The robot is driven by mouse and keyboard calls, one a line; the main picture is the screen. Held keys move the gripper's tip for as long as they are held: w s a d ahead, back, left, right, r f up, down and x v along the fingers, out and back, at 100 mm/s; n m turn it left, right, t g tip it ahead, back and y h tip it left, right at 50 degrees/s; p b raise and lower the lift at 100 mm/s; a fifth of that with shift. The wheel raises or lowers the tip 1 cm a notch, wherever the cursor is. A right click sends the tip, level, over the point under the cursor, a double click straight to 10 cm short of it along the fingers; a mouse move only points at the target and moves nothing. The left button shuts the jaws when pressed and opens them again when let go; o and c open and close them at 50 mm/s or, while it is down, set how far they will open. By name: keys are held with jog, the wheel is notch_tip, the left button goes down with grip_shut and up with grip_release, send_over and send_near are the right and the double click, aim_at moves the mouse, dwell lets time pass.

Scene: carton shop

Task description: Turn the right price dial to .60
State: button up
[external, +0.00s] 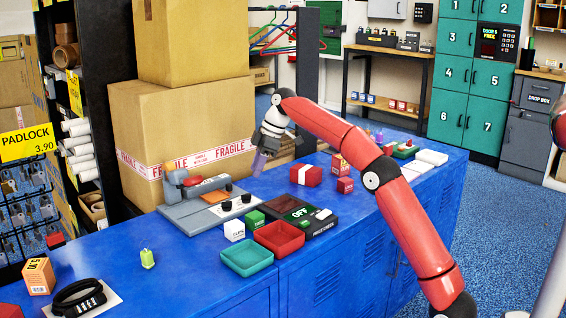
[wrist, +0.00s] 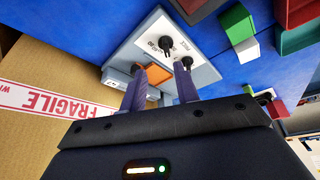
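The grey price device (external: 190,214) stands on the blue counter, with two dark dials on its pale front panel (wrist: 152,30). In the external view the right dial (external: 246,199) sits beside the left dial (external: 226,206). The wrist view shows a black dial (wrist: 166,43) beyond my fingers and another dark knob (wrist: 187,62) near one fingertip. I cannot tell which is the right one there, and the numbers are unreadable. My gripper (external: 259,166) hangs above and behind the panel, apart from the dials. Its purple fingers (wrist: 160,78) are parted with nothing held.
Large cartons (external: 180,130) stand close behind the device. The counter's front left has free room.

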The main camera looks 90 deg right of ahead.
aim_at(249, 194)
jog(key=x, duration=0.2)
jog(key=b+x, duration=0.1)
jog(key=x, duration=0.2)
jog(key=a+x, duration=0.1)
jog(key=x, duration=0.1)
jog(key=shift+f, duration=0.4)
grip_shut()
